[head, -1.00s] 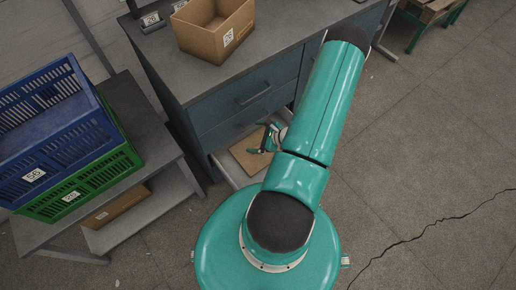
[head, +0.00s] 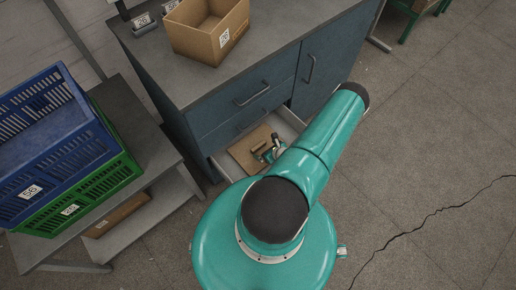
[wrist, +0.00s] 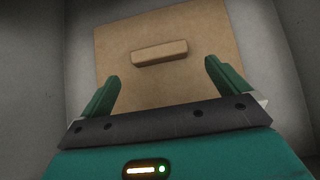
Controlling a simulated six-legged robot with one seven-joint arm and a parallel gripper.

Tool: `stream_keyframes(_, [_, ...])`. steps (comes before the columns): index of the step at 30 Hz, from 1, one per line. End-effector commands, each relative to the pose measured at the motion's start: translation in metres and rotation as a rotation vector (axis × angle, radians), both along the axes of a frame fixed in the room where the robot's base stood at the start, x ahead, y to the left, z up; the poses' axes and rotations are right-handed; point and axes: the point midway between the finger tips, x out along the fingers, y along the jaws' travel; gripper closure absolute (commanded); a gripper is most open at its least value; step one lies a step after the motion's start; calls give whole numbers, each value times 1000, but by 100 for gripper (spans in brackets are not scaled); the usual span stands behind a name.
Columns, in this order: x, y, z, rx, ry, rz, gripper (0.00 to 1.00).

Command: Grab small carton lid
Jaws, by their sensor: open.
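The small carton lid (wrist: 190,30) is a flat tan cardboard panel with a raised bar-shaped grip (wrist: 160,53) across it. It lies in the open drawer, where the lid also shows in the head view (head: 240,155). My gripper (wrist: 163,86) is open and empty. Its two green fingers are spread wider than the grip and appear over the near part of the lid, with the grip ahead of them in the wrist view. In the head view my gripper (head: 267,152) is low over the drawer, partly hidden by my arm.
The open drawer (head: 288,125) has pale walls around the lid and belongs to a blue cabinet (head: 215,130). An open cardboard box (head: 195,42) stands on the cabinet top. Blue (head: 75,155) and green (head: 120,175) crates stack at left. Floor at right is clear.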

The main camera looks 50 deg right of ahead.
Motion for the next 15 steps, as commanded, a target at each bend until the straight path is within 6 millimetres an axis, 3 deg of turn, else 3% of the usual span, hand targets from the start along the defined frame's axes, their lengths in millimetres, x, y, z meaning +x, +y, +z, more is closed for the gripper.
stream_keyframes(15, [47,-9,-34,0,-1,0,0])
